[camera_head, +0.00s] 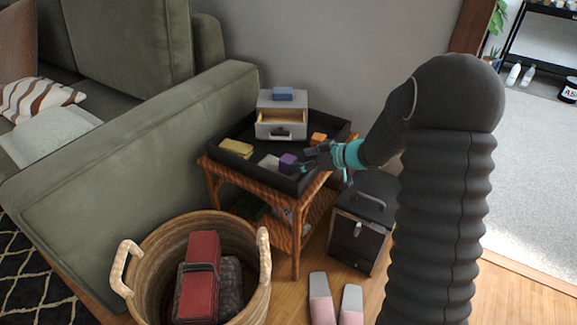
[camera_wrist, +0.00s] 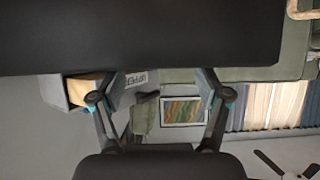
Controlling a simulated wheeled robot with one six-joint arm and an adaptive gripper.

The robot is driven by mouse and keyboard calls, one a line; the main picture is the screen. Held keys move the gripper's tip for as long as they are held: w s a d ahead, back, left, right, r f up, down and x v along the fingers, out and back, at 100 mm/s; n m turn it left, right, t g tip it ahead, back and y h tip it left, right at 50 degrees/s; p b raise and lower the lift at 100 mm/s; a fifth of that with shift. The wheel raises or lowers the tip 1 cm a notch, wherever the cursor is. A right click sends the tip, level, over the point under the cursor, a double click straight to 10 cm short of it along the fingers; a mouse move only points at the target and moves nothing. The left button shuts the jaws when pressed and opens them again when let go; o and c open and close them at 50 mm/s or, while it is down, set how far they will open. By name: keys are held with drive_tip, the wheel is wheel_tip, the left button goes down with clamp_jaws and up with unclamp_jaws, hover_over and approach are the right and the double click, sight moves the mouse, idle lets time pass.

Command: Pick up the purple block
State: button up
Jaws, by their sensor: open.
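The purple block (camera_head: 288,163) sits in the black tray (camera_head: 236,168) on the small wooden side table, near the tray's front side. My gripper (camera_head: 308,159) is low over the tray's right part, just right of the purple block, with its fingers pointing left towards it. In the wrist view the two fingers of my gripper (camera_wrist: 160,97) stand wide apart. I see no block between them, and the purple block does not show there. I cannot tell from the head view whether a finger touches the block.
A grey box with an open drawer (camera_head: 281,116) stands at the tray's back, a blue block (camera_head: 283,93) on top. Yellow (camera_head: 236,148), grey (camera_head: 269,162) and orange (camera_head: 319,138) blocks lie nearby. The sofa (camera_head: 130,155) borders the table's left; a dark cabinet (camera_head: 358,240) stands right.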

sight(289, 159)
drive_tip(key=shift+r+b+x, duration=0.15)
drive_tip(key=shift+b+x, duration=0.05)
drive_tip(key=shift+x, duration=1.25)
drive_tip(key=shift+r+b+x, duration=0.1)
drive_tip(key=shift+b+x, duration=0.05)
drive_tip(key=shift+x, duration=1.25)
drive_tip(key=shift+a, duration=0.15)
drive_tip(key=shift+c, duration=0.2)
drive_tip(key=c, duration=1.2)
